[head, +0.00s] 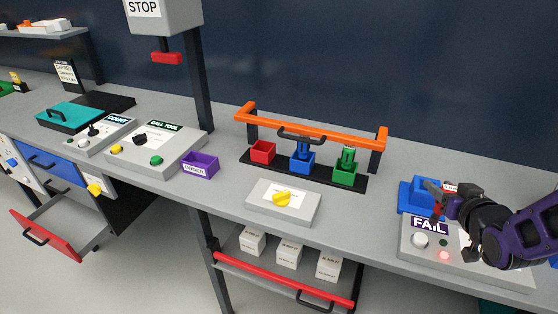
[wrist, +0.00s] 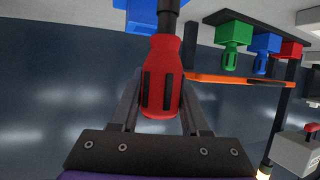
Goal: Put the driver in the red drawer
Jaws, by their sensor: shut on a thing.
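My gripper (head: 441,200) is at the right of the bench, above the panel marked FAIL. It is shut on the driver, whose red handle (wrist: 160,80) with dark grips fills the middle of the wrist view. The driver's dark shaft (wrist: 168,18) runs up past a blue block (wrist: 138,12) in that view; I cannot tell whether its tip touches anything. In the head view the fingers largely hide the driver. The red drawer (head: 46,237) is at the far lower left, under the bench, and stands pulled open.
An orange rail (head: 310,127) stands over red, blue and green holders at mid-bench. A blue fixture (head: 412,195) sits beside my gripper. A purple bin (head: 199,166), a yellow-knob box (head: 283,201) and button panels lie leftward. A blue drawer (head: 52,163) is above the red one.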

